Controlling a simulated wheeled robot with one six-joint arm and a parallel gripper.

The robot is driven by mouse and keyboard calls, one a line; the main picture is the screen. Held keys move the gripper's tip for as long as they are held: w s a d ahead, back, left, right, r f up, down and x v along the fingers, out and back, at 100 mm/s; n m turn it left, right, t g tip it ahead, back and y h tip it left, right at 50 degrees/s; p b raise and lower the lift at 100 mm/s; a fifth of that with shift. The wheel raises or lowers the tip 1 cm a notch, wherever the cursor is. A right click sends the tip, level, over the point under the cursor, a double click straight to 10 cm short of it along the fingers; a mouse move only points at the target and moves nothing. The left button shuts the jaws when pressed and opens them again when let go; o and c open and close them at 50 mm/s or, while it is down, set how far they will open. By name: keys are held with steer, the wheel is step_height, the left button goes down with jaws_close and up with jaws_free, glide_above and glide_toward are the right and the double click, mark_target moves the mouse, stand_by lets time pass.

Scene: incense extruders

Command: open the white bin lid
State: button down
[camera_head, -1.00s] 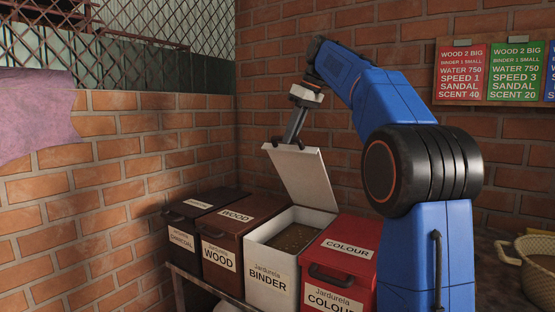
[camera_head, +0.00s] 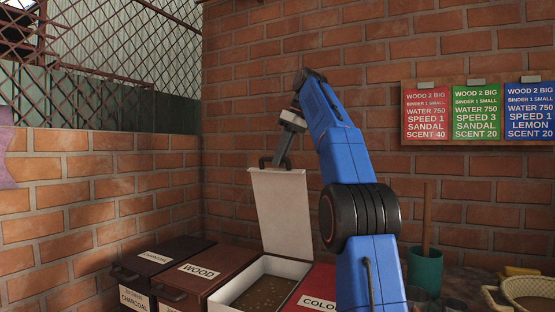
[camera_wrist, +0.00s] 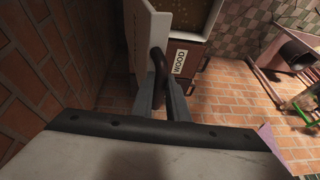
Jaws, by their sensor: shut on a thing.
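The white bin (camera_head: 222,301) stands between the brown wood bin and the red bin in the head view, with brown grainy powder (camera_head: 262,291) inside. Its lid (camera_head: 281,212) is raised, standing nearly upright at the back, and the bin's mouth is uncovered. My gripper (camera_head: 279,163) is at the lid's top edge, shut on the dark lid handle (camera_head: 265,162). In the wrist view, the two fingers (camera_wrist: 162,100) close around the dark handle (camera_wrist: 158,62), beside the white lid (camera_wrist: 148,28). The bin's front is cut off by the head view's lower edge.
The brown wood bin (camera_head: 185,277) and dark charcoal bin (camera_head: 150,258) stand left, both closed. The red colour bin (camera_head: 318,290) is right, partly behind my arm. A brick wall (camera_head: 260,110) rises close behind. A green pot (camera_head: 425,268) and basket (camera_head: 525,290) are farther right.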

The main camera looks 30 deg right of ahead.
steer(key=shift+w+d+f, duration=0.1)
steer(key=shift+w+f, duration=0.1)
steer(key=shift+f, duration=0.1)
steer(key=c, duration=1.7)
jaws_free()
